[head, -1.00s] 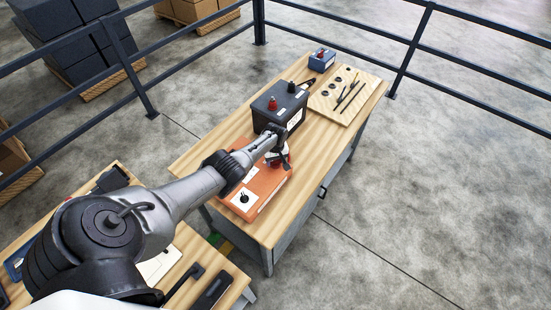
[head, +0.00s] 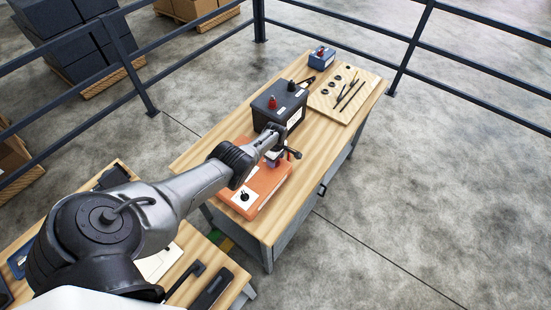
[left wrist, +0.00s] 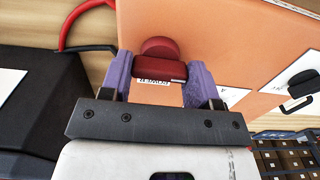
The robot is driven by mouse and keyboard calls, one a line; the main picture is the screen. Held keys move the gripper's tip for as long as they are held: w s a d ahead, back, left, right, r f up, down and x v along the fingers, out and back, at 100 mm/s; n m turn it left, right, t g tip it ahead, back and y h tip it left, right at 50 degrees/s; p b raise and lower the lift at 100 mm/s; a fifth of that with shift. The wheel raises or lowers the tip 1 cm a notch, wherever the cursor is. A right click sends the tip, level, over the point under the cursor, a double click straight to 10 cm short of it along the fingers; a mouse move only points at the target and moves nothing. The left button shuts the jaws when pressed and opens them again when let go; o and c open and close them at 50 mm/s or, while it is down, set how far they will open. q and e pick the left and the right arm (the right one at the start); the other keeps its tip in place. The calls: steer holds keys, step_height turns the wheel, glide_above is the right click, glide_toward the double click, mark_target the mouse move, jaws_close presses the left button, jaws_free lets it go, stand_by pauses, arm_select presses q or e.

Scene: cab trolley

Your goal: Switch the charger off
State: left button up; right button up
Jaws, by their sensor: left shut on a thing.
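The charger is an orange box (head: 264,187) on the wooden workbench, in front of the black battery (head: 268,110). In the left wrist view its orange face (left wrist: 235,40) carries a red knob (left wrist: 160,68) with a small white label, too small to read. My left gripper (head: 276,161) is over the charger's far part. Its purple fingers (left wrist: 158,75) stand on both sides of the red knob and are shut on it. The arm and gripper hide the knob in the head view. A black fitting on a white plate (head: 244,197) sits at the charger's near end. My right gripper is not in view.
The black battery stands close behind the charger. A small blue box (head: 321,58) and a wooden board with tools (head: 325,104) lie at the bench's far end. A red cable (left wrist: 75,22) runs near the gripper. Bare bench top lies right of the charger.

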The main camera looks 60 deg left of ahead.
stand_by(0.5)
arm_select(q)
steer(key=o, duration=0.9)
steer(key=shift+r+p, duration=4.25)
steer(key=shift+r, duration=2.65)
